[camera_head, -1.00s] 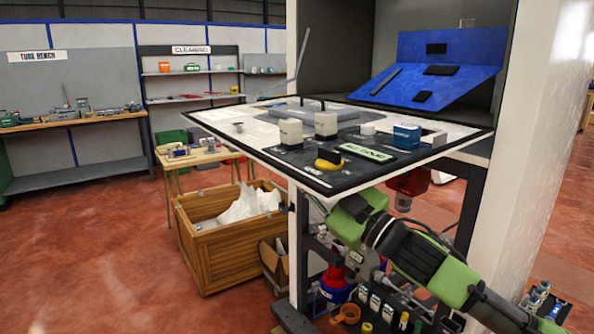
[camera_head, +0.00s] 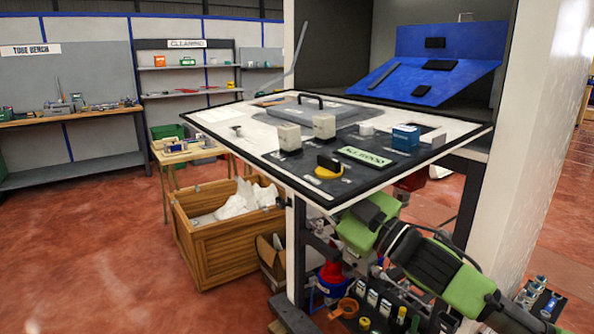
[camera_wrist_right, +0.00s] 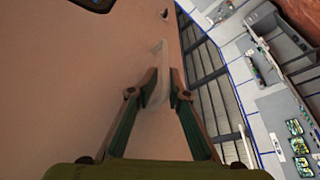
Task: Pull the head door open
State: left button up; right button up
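In the right wrist view, a pale flat door face (camera_wrist_right: 85,75) fills the left and middle. A slim pale bar handle (camera_wrist_right: 160,62) stands on it. My right gripper (camera_wrist_right: 164,88) has its fingers drawn together on either side of this bar and appears shut on it. In the head view, my green and black right arm reaches in from the lower right to beneath the front of the panel; its fingers are hidden there. I cannot match the door face to a part in the head view. My left gripper is not in view.
A white wall (camera_head: 538,130) stands right. A wooden crate (camera_head: 225,255) and small table (camera_head: 168,157) are left. Red floor at front left is clear.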

jog(key=r+v, duration=0.1)
jog(key=v, duration=0.8)
jog(key=shift+d, duration=0.4)
jog(key=shift+s+f, duration=0.1)
jog(key=shift+f, duration=0.1)
